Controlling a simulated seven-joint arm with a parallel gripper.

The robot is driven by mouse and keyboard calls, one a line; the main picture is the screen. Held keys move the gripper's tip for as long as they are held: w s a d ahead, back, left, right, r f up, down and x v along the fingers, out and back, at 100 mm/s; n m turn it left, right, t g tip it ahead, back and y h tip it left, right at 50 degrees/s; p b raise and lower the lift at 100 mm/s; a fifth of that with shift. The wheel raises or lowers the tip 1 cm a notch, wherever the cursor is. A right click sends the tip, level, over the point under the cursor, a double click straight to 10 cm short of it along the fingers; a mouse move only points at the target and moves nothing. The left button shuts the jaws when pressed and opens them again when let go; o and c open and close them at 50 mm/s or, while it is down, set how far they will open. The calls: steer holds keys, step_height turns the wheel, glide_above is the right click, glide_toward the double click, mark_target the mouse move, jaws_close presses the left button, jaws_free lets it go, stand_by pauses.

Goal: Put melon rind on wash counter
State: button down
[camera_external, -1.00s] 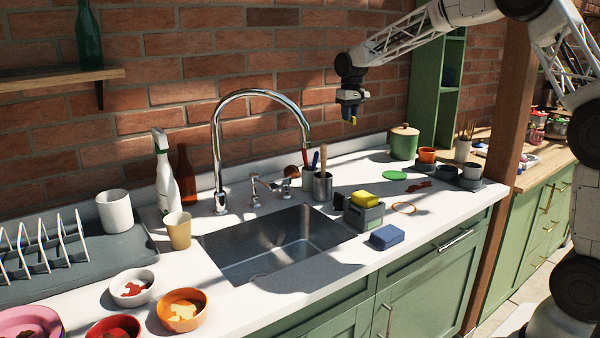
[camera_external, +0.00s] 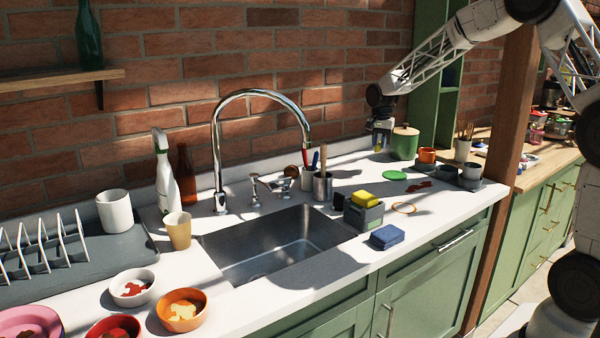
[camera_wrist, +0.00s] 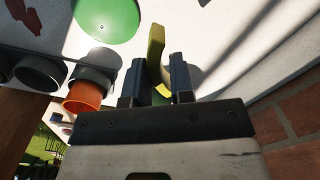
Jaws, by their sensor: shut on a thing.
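My gripper (camera_external: 381,141) hangs low over the back right of the white wash counter (camera_external: 345,270), just left of the green canister. In the wrist view, my gripper (camera_wrist: 156,82) is shut on the melon rind (camera_wrist: 156,48), a curved yellow-green strip that stands up between the two dark fingers. In the outside view the rind is small and hard to make out beneath the fingers. I cannot tell whether the rind touches the counter.
A green canister (camera_external: 404,145) stands close by, with a green disc (camera_external: 395,175) in front. An orange cup (camera_external: 427,156) and dark cups (camera_external: 447,172) stand to the right. The sink (camera_external: 280,245), tool pot (camera_external: 322,186) and sponge caddy (camera_external: 363,213) are left and forward.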

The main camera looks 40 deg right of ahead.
steer(key=s+f+m, duration=0.1)
steer(key=m, duration=0.1)
steer(key=s+d+f+m, duration=0.1)
steer(key=m, duration=0.1)
steer(key=s+f+m, duration=0.1)
steer(key=m, duration=0.1)
steer(key=shift+s+d+f, duration=0.1)
steer(key=shift+s+d, duration=0.05)
steer(key=shift+d, duration=0.1)
glide_above(361, 159)
steer(key=shift+s+a+f, duration=0.1)
steer(key=shift+s+f, duration=0.15)
steer(key=shift+f, duration=0.45)
stand_by(0.4)
steer(key=shift+f, duration=1.75)
steer(key=shift+f, duration=0.2)
steer(key=c, duration=1)
jaws_free()
steer(key=shift+r, duration=0.2)
